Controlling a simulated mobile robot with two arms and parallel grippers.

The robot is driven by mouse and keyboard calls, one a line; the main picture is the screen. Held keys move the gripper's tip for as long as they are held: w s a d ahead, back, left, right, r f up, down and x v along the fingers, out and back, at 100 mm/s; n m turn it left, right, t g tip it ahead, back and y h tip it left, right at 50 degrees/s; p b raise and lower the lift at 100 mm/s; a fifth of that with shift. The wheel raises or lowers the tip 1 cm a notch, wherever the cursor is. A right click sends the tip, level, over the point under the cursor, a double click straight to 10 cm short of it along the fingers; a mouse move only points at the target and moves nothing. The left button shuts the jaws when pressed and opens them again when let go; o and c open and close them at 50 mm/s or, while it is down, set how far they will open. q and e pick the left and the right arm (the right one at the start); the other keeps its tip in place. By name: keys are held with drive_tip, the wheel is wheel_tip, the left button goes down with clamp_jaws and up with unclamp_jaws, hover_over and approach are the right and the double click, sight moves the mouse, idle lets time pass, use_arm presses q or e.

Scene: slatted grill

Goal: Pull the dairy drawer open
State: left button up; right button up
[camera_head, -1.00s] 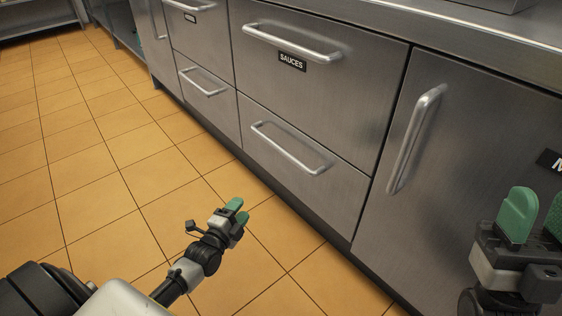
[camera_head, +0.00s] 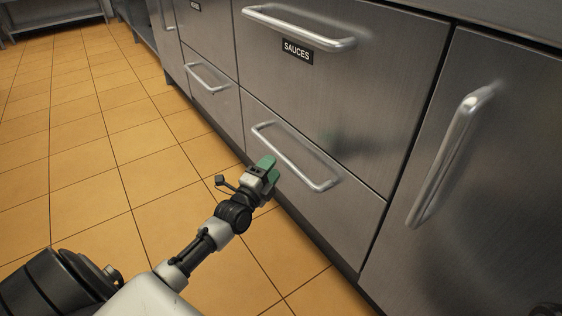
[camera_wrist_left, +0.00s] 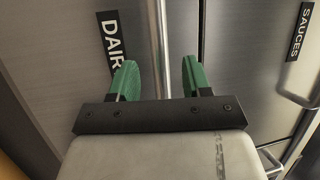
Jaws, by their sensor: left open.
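The dairy drawer (camera_head: 330,205) is the lower steel drawer under the one labelled SAUCES, and it is shut. Its bar handle (camera_head: 295,158) runs across its upper part. In the left wrist view, a label reading "DAIR" (camera_wrist_left: 112,42) is partly cut off behind a green finger. My left gripper (camera_head: 268,170) is open, its green fingers close to the drawer front by the handle. In the left wrist view, the handle bar (camera_wrist_left: 159,45) shows between the two spread fingers (camera_wrist_left: 160,80). I cannot tell whether the fingers reach around it. My right gripper is not in view.
The SAUCES drawer (camera_head: 350,100) is shut above, with its own protruding handle (camera_head: 297,28). A cabinet door (camera_head: 490,170) with an upright handle (camera_head: 450,155) stands to the right. Another lower drawer handle (camera_head: 207,78) is to the left. The tiled floor (camera_head: 90,140) is clear.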

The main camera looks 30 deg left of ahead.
sight(280, 157)
use_arm(q)
drive_tip(key=shift+w+r+b, duration=0.2)
drive_tip(key=shift+w+b, duration=0.25)
drive_tip(key=shift+w, duration=0.8)
drive_tip(key=shift+w+r+b, duration=0.2)
drive_tip(key=shift+w+b, duration=0.25)
drive_tip(key=shift+w, duration=0.8)
clamp_jaws()
